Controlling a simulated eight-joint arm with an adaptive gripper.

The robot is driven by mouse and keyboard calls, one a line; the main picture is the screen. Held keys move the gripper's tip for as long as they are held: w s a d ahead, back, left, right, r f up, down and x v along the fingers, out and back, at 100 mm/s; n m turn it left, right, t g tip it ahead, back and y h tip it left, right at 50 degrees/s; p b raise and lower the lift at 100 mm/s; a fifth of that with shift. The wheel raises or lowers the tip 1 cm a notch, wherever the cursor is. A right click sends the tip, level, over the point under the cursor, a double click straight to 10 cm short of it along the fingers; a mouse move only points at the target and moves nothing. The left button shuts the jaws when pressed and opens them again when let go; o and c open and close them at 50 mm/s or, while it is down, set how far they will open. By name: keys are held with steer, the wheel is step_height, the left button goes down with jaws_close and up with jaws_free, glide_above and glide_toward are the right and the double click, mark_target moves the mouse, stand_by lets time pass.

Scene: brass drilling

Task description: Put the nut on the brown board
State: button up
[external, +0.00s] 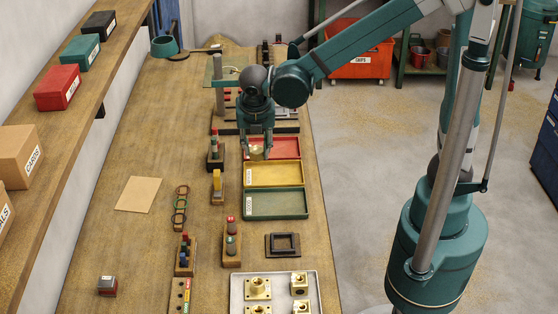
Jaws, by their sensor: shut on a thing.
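My gripper (257,152) points down over the red tray (286,146), near its left end. It is shut on a small brass-coloured piece (257,154), which looks like the nut. The fingers partly hide the piece, and I cannot tell whether it touches the tray. A flat light-brown board (139,194) lies bare on the wooden bench, left of and nearer the camera than my gripper.
Yellow (277,174) and green (290,204) trays adjoin the red one. A light tray (237,294) holds brass parts at the front.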

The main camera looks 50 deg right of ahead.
steer(key=w+a+p, duration=0.5)
steer(key=w+a, duration=0.9)
steer(key=a, duration=0.1)
steer(key=p, duration=0.4)
glide_above(139, 191)
steer(key=s, duration=0.2)
steer(key=f, duration=0.6)
steer(key=shift+s+d, duration=0.1)
steer(key=shift+d, duration=0.2)
steer(key=shift+w+a+f, duration=0.25)
steer(key=shift+a+f, duration=0.05)
steer(key=shift+a, duration=0.15)
steer(key=shift+w+a+f, duration=0.25)
steer(key=shift+a, duration=0.15)
steer(key=shift+f, duration=1.5)
steer(key=shift+f, duration=0.2)
steer(key=o, duration=1.1)
